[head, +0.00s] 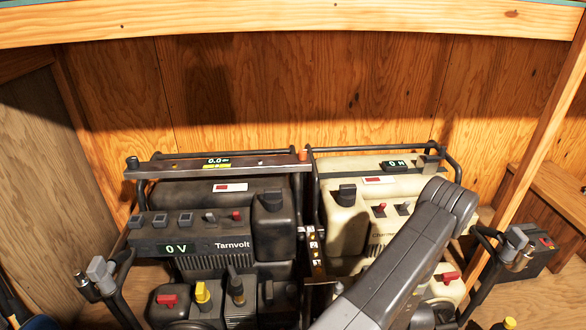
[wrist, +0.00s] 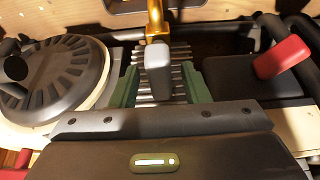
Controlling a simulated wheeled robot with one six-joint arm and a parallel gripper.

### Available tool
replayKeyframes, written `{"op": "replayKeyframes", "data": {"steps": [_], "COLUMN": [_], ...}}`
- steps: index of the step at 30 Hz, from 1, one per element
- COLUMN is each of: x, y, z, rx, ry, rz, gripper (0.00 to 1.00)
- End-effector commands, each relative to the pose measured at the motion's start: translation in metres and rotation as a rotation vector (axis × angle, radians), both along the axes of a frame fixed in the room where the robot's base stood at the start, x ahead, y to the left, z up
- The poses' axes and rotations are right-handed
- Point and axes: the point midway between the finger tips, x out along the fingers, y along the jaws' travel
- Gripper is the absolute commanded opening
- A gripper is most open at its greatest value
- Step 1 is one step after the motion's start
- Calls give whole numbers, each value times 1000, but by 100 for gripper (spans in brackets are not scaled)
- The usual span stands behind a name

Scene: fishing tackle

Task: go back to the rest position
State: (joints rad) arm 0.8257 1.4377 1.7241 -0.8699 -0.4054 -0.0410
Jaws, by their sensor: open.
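My gripper (wrist: 160,85) shows in the wrist view with its two green fingers apart, one on each side of a grey block-shaped handle (wrist: 158,66) on a brass stem. Gaps show between the handle and both fingers, so the jaws hold nothing. How far the handle lies beyond the fingertips I cannot tell. In the head view my grey arm reaches across the lower right, in front of the cream machine (head: 346,211), and the gripper itself is hidden.
A dark Tarnvolt machine (head: 222,262) showing 0 V stands left of the cream one. Both have black tube frames. In the wrist view, a red lever (wrist: 281,57) is right of the gripper and a round black cap (wrist: 50,85) is left. A wooden wall (head: 300,90) stands behind.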

Motion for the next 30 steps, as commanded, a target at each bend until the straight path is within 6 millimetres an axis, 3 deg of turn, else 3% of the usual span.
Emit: {"op": "replayKeyframes", "data": {"steps": [11, 30], "x": [-3, -48], "y": [-1, -6], "z": [9, 122], "rx": [-1, -1], "ry": [-1, -1], "rz": [15, 17], "gripper": [42, 42]}}
